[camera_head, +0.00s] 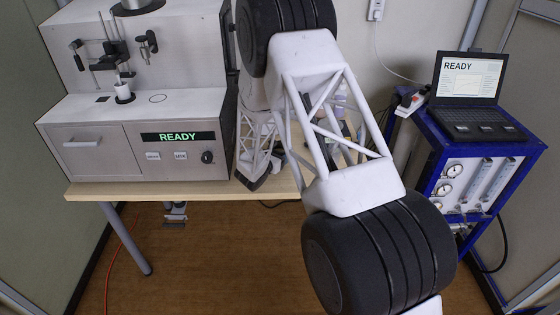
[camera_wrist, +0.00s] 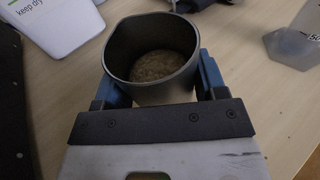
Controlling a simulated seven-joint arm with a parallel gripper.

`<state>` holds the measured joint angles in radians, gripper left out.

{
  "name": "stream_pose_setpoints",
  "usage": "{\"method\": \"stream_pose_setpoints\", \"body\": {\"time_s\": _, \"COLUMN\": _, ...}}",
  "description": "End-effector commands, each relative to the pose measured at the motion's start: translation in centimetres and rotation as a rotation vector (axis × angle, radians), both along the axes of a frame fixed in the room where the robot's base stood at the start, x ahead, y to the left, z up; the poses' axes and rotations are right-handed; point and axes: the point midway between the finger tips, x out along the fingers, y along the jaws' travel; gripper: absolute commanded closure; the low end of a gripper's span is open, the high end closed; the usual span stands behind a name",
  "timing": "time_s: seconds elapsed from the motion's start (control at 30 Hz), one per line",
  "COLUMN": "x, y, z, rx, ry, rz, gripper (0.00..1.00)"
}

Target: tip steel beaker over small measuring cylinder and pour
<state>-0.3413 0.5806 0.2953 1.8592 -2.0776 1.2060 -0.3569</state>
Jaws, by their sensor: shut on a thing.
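The steel beaker (camera_wrist: 150,92) is between the two blue fingers of my gripper (camera_wrist: 157,82) in the wrist view. My gripper is shut on it. Brown granular material (camera_wrist: 157,66) lies inside, low in the beaker, and the rim faces the camera. A translucent container (camera_wrist: 292,46) with printed markings stands to the right, apart from the beaker; I cannot tell whether it is the small measuring cylinder. In the head view my arm hides the beaker and most of the work area.
A white container (camera_wrist: 50,22) marked "keep dry" is at upper left in the wrist view. The soil analyser (camera_head: 140,120) shows READY on the wooden table (camera_head: 200,188), with a small cup (camera_head: 123,93) on it. A laptop (camera_head: 470,88) sits on a blue cart (camera_head: 432,134) at right.

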Motion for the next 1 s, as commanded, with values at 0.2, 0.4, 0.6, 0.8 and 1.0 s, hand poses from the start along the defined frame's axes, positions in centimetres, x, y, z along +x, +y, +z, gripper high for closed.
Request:
{"method": "stream_pose_setpoints", "body": {"time_s": 0.2, "x": 0.0, "y": 0.0, "z": 0.5, "rx": 0.0, "ry": 0.0, "rz": 0.0, "gripper": 0.63}}
{"method": "stream_pose_setpoints", "body": {"time_s": 0.4, "x": 0.0, "y": 0.0, "z": 0.5, "rx": 0.0, "ry": 0.0, "rz": 0.0, "gripper": 0.63}}
{"method": "stream_pose_setpoints", "body": {"time_s": 0.6, "x": 0.1, "y": 0.0, "z": 0.6, "rx": 0.002, "ry": 0.0, "rz": 0.001, "gripper": 0.63}}
{"method": "stream_pose_setpoints", "body": {"time_s": 0.8, "x": 0.5, "y": -0.2, "z": 1.4, "rx": 0.005, "ry": 0.0, "rz": 0.007, "gripper": 0.63}}
{"method": "stream_pose_setpoints", "body": {"time_s": 1.0, "x": 1.6, "y": -0.6, "z": 3.5, "rx": 0.011, "ry": 0.001, "rz": 0.024, "gripper": 0.63}}
